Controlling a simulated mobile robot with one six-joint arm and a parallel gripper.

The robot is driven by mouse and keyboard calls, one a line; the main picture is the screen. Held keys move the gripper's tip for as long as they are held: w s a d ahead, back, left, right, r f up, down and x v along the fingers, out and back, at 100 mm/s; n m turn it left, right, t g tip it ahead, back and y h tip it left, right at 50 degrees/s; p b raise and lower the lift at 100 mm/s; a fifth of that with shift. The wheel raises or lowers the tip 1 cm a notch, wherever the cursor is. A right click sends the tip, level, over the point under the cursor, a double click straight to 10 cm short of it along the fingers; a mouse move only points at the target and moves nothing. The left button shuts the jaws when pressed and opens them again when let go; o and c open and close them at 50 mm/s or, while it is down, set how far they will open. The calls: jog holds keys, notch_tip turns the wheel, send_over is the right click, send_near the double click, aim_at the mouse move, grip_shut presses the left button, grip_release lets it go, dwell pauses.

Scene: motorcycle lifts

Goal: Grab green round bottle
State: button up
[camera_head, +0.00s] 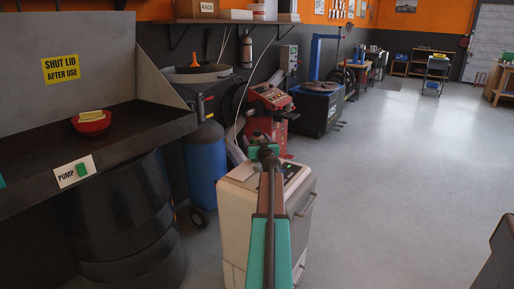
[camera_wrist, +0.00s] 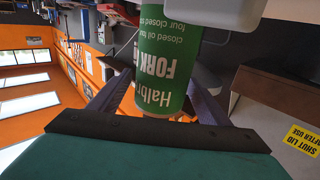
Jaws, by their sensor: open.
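A green round bottle (camera_wrist: 168,62) with white lettering, including "FORK", fills the upper middle of the wrist view. It appears upside down there. My gripper (camera_wrist: 158,85) is open, with one dark finger on each side of the bottle. I cannot tell whether either finger touches it. A pale grey-white block (camera_wrist: 228,12) covers the bottle's end at the top edge of the wrist view. In the head view my arm reaches forward over a white cabinet (camera_head: 238,210). The small green patch at its far end is too small to identify.
A dark wash basin (camera_head: 140,125) with a red bowl (camera_head: 91,122) stands at the left, above a black drum (camera_head: 125,225). A blue cylinder (camera_head: 205,165) stands behind the cabinet, near a red machine (camera_head: 270,100).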

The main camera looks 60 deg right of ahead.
jog(key=shift+x, duration=1.2)
jog(key=shift+r, duration=0.1)
jog(key=c, duration=1.4)
